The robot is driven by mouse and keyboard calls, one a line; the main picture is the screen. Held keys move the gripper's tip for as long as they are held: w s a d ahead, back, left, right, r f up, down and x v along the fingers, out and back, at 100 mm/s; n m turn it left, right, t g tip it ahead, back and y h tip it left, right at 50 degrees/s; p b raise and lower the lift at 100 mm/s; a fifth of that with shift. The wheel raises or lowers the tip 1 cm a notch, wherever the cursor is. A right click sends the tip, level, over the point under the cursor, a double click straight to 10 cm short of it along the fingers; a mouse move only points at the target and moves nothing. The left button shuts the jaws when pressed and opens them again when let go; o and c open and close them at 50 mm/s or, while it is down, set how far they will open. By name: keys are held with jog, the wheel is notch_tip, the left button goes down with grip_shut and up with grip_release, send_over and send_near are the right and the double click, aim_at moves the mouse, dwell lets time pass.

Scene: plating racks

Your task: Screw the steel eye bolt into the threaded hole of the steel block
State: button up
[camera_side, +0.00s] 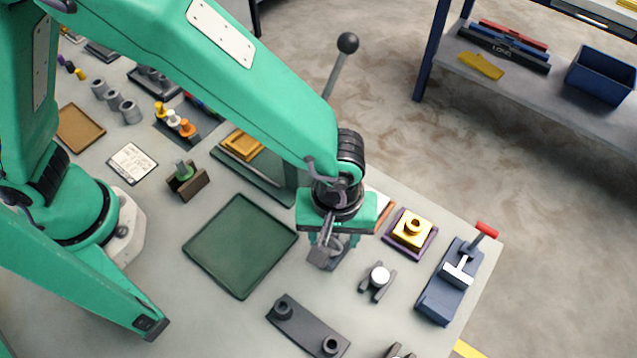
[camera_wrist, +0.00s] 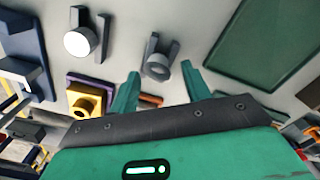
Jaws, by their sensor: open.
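My gripper (camera_side: 332,243) points down over the right half of the bench, its two green fingers apart. In the wrist view the open fingers (camera_wrist: 160,69) stand on either side of a small grey metal piece with a round ring end (camera_wrist: 159,69), which looks like the steel eye bolt. It sits by grey upright prongs (camera_wrist: 149,46). I cannot tell whether the fingers touch it. In the side view the fingers partly hide this grey piece (camera_side: 319,257). I cannot make out the steel block or its threaded hole for certain.
A dark green tray (camera_side: 206,267) lies left of my gripper. To the right are a holder with a white-topped round piece (camera_side: 378,275), a brass block (camera_side: 412,232) on a purple base and a blue vise (camera_side: 440,300) with a red handle. A dark plate (camera_side: 302,329) lies in front.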

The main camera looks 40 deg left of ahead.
aim_at(333, 244)
dwell(0.4)
grip_shut()
jog(key=shift+r, duration=0.15)
notch_tip(333, 244, up, 10)
dwell(0.8)
dwell(0.5)
jog(key=w+n, duration=0.5)
jog(key=w, duration=0.6)
jog(key=shift+w+a, duration=0.15)
jog(key=shift+a, duration=0.2)
